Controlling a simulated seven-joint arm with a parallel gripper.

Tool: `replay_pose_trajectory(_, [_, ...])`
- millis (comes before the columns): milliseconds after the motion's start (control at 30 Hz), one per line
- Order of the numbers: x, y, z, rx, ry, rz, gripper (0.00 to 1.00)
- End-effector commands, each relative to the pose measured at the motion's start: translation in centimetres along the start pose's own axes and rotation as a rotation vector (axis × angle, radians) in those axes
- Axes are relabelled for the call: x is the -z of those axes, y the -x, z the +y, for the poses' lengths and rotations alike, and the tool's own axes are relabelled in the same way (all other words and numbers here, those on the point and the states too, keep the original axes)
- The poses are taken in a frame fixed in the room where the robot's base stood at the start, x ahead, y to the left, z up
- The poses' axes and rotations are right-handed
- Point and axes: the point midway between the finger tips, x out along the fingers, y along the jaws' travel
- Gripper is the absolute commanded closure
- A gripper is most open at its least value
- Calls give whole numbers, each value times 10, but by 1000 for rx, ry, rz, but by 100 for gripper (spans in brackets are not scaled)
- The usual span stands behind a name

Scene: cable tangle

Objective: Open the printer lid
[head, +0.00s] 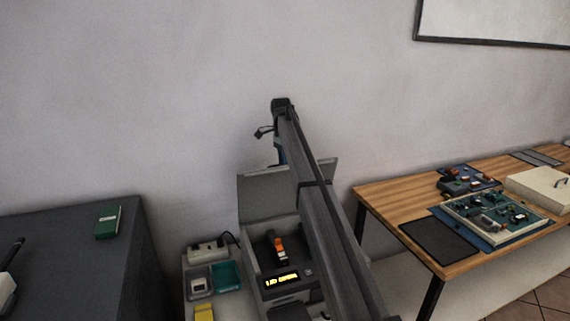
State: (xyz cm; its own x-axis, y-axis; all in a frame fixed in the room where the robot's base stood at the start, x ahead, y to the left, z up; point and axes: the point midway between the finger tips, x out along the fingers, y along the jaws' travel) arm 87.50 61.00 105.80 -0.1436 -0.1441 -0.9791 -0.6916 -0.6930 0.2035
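The grey printer (252,252) stands low in the middle of the head view. Its lid (262,190) is raised and stands up at the back, and the inside shows an orange and black part (277,246). The lit yellow display (281,280) on its front seems to read "LID OPEN". My arm reaches over the printer and covers its right side. My gripper (281,156) hangs at the far end, behind the lid's top edge. Its fingers are hidden, so I cannot see whether they touch the lid or are open.
A tray with a teal compartment (226,277) and a yellow item (204,313) sits left of the printer. A dark cabinet (60,260) with a green box (108,221) stands at left. A wooden table (395,196) with circuit boards (495,217) stands at right. The wall is close behind.

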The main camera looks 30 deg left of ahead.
Motion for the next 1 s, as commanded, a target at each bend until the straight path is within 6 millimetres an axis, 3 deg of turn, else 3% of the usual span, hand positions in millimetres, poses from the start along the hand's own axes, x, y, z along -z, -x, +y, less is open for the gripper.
replay_pose_trajectory(367, [0, 1, 6, 14, 1, 0, 62])
replay_pose_trajectory(1000, [-1, -39, 89, 366, 1, 0, 62])
